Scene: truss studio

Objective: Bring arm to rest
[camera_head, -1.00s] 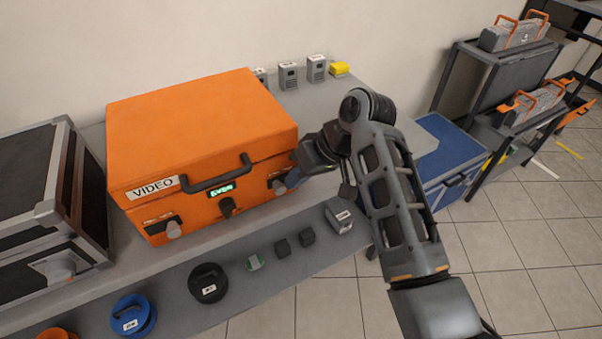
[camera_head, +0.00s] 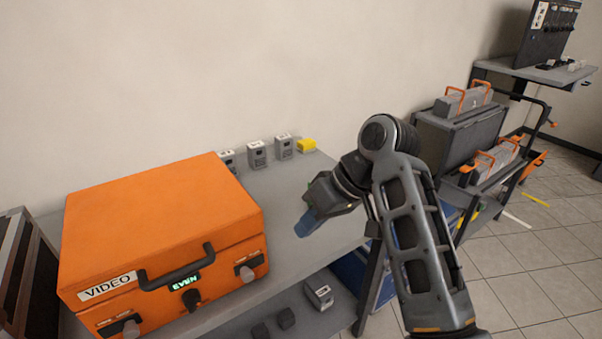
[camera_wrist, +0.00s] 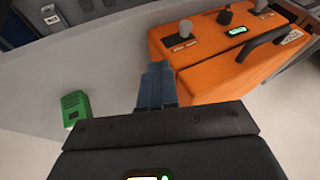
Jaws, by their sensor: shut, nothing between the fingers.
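My gripper (camera_head: 306,226) is at the end of my bent arm, raised over the grey table to the right of the orange VIDEO case (camera_head: 160,225). Its blue fingers are together and empty. The wrist view shows the shut fingers (camera_wrist: 157,86) pointing toward the grey table surface, with the orange case (camera_wrist: 215,65) just right of them. I cannot see any contact between the fingers and the case.
Small grey boxes (camera_head: 257,155) and a yellow one (camera_head: 306,146) stand along the table's back edge. A green device (camera_wrist: 75,108) shows in the wrist view. A dark cart (camera_head: 460,135) with grey, orange-handled cases stands right. Tiled floor is open beyond.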

